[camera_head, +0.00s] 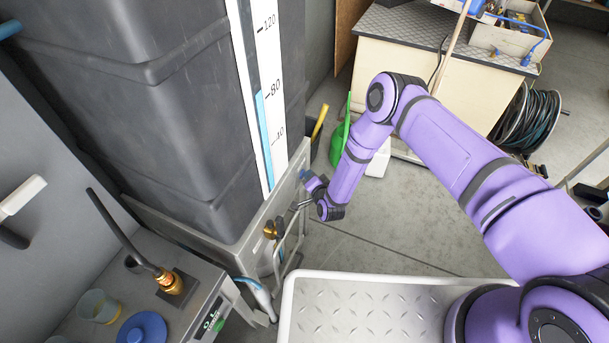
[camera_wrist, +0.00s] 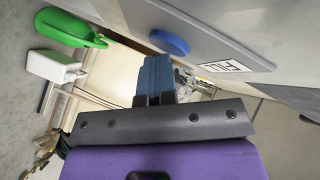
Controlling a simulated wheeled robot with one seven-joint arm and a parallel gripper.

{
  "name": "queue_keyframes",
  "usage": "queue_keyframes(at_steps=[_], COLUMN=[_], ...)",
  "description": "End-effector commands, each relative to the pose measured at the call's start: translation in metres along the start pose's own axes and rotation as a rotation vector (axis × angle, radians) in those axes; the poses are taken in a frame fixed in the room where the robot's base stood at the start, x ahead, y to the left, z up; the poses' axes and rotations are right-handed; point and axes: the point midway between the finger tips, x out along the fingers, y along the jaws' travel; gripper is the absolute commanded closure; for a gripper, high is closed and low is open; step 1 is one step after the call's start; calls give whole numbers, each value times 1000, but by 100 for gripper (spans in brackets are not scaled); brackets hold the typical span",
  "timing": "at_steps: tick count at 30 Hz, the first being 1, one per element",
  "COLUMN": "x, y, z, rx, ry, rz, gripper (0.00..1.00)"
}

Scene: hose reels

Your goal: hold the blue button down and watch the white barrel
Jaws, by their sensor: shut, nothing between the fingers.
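The blue button (camera_wrist: 169,42) is a round disc on a grey panel beside a FILL label in the wrist view. My gripper (camera_wrist: 155,62) is shut and empty. Its blue fingertips are just short of the button in the picture; I cannot tell whether they touch it. In the head view my wrist is beside the panel, and the fingertips are not clear. I see no plainly white barrel. A large dark grey tank (camera_head: 140,100) carries a white scale strip (camera_head: 268,40). The blue column (camera_head: 264,130) on it tops out close to the 80 mark.
A metal panel (camera_head: 255,222) with a brass valve (camera_head: 270,230) stands before the tank. A green can (camera_head: 338,143) and a white canister (camera_head: 378,160) stand behind my wrist. A bench (camera_head: 400,60) and a hose reel (camera_head: 528,120) are further back. Floor between is clear.

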Motion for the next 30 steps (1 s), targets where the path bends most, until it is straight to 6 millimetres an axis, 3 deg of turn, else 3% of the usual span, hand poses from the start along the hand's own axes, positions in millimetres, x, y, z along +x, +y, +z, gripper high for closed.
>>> queue_keyframes(at_steps=[30], x=[-14], y=[10], z=[-10], rx=[0], ry=[0], rz=[0], gripper=[100])
